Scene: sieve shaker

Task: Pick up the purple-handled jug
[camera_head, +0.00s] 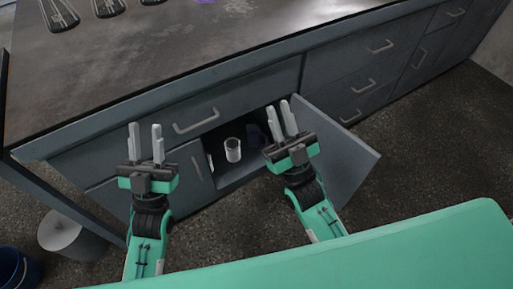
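No jug with a clearly purple handle can be made out. A clear, pale-rimmed vessel (233,149) stands upright inside the open cupboard (226,180) under the counter; no handle shows on it. A dark, bluish-purple object (254,135) stands in shadow to its right, partly hidden by my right gripper; its shape is unclear. My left gripper (145,128) is open and empty, left of the cupboard opening. My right gripper (278,107) is open and empty, in front of the opening's right side.
The cupboard door (340,165) stands open to the right, behind my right arm. A grey lidded bin (72,238) and a blue bucket (18,270) stand at lower left. Floor is clear at right.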

